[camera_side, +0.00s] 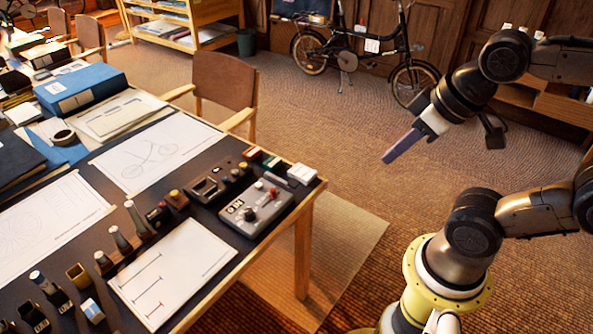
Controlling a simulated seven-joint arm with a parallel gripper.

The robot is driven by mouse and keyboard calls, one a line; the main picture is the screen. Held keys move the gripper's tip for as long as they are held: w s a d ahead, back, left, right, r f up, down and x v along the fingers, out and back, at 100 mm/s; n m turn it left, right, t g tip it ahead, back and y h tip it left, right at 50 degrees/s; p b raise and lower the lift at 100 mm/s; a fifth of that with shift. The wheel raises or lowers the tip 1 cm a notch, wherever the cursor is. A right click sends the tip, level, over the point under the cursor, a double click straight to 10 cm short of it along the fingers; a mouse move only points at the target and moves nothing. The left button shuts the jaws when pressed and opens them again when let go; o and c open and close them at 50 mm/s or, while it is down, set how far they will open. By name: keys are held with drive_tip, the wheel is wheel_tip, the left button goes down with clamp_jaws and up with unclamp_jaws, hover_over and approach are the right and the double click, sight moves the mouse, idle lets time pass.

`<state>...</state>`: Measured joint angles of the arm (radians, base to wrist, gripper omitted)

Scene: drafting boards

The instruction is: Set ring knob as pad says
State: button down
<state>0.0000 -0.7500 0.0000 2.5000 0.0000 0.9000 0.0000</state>
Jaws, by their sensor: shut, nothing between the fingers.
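A grey control box (279,208) sits near the right corner of the dark-topped drafting table (215,222). It carries a small red knob (274,191), a dark round knob (250,214) and a label with dark characters too small to read surely. I cannot tell which knob is the ring knob. A white pad or sheet (190,250) lies to the left of the box, with a few thin bar-like lines drawn on it, one reddish. My gripper (388,159), with long purple fingers, is shut and empty. It hangs in the air right of the table, apart from the box.
Several small blocks and upright knob-like pieces (119,240) stand around the sheet. Small coloured blocks (271,163) line the table edge behind the box. A wooden chair (224,85) stands behind the table. The floor between table and my arm is clear.

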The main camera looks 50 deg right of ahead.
idle(0.3)
drive_tip(key=c, duration=1.4)
unclamp_jaws()
drive_tip(key=o, duration=0.5)
drive_tip(key=shift+w+r+t, duration=0.15)
drive_tip(key=shift+w+r, duration=0.2)
drive_tip(key=shift+r, duration=0.25)
drive_tip(key=shift+w+r+t, duration=0.15)
drive_tip(key=shift+w+r, duration=0.2)
drive_tip(key=shift+r, duration=0.25)
drive_tip(key=shift+c, duration=0.2)
drive_tip(key=o, duration=0.4)
drive_tip(key=w+r, duration=0.2)
drive_tip(key=w, duration=0.2)
drive_tip(key=shift+w+a+r, duration=0.15)
drive_tip(key=shift+w+r, duration=0.15)
drive_tip(key=shift+r, duration=0.1)
drive_tip(key=shift+c, duration=0.2)
drive_tip(key=n+g, duration=0.1)
drive_tip(key=g, duration=0.5)
hover_over(249, 211)
wheel_tip(249, 211, down, 20)
wheel_tip(249, 211, down, 14)
drive_tip(key=shift+r, duration=0.15)
